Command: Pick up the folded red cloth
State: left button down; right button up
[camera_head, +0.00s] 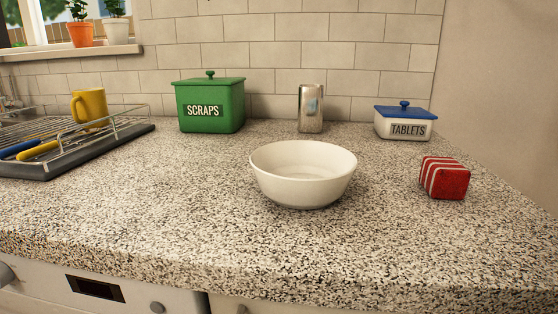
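The folded red cloth (446,179) is a small block with white stripes. It sits on the speckled countertop (395,245) at the right, to the right of a white bowl and in front of a tablets box. It stands apart from both, and nothing covers it. Neither of my grippers shows in the head view.
The white bowl (303,174) stands mid-counter. Behind are a green scraps box (210,104), a metal canister (311,108) and the blue-lidded tablets box (406,122). A dish rack (62,149) with a yellow mug (89,106) is at left. The front counter is clear.

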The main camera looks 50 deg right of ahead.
aim_at(442, 178)
jog(key=z, duration=2.25)
